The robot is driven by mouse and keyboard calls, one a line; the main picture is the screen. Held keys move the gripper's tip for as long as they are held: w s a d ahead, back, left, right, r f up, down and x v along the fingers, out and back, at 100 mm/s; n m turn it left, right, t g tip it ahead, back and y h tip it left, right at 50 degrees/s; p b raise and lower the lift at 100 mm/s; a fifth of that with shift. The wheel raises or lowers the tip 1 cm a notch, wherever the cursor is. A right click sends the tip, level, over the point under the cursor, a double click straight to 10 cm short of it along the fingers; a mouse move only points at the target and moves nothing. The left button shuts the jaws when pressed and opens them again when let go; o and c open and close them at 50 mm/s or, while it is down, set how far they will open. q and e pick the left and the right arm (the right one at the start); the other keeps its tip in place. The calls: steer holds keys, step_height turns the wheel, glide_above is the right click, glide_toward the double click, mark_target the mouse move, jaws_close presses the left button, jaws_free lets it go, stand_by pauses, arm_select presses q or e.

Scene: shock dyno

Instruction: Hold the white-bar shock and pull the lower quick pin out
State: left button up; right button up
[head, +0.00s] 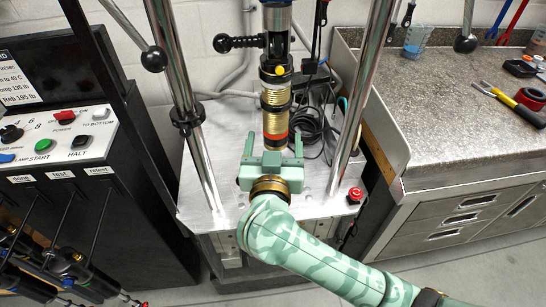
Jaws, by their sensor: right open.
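My right gripper (274,145) is open, its two green fingers pointing up the picture. The lower end of an upright column (275,97) with gold, black and orange-red bands appears between the fingers. I cannot tell whether they touch it. Above it, in line, are a black fork with a yellow dot and a silver-blue body (277,18). A black knobbed handle (235,43) sticks out to the left of the fork. I cannot pick out a white bar or the lower quick pin for sure. My left gripper is out of view.
Two chrome posts (181,90) flank the column above a metal plate (211,146) with a red button (355,195). A control panel (62,140) and several hanging black shocks (72,266) are at left. A grey workbench (435,115) with tools is at right. Black cables lie behind.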

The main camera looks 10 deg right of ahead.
steer(key=w, duration=0.3)
steer(key=w+d, duration=0.1)
steer(key=w, duration=0.2)
steer(key=shift+w+d, duration=0.2)
steer(key=shift+w, duration=0.2)
steer(key=shift+c, duration=0.3)
steer(key=c, duration=1.5)
steer(key=o, duration=0.9)
steer(key=shift+c, duration=0.2)
steer(key=c, duration=0.8)
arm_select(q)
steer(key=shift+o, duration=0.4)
arm_select(e)
steer(key=shift+o, duration=0.2)
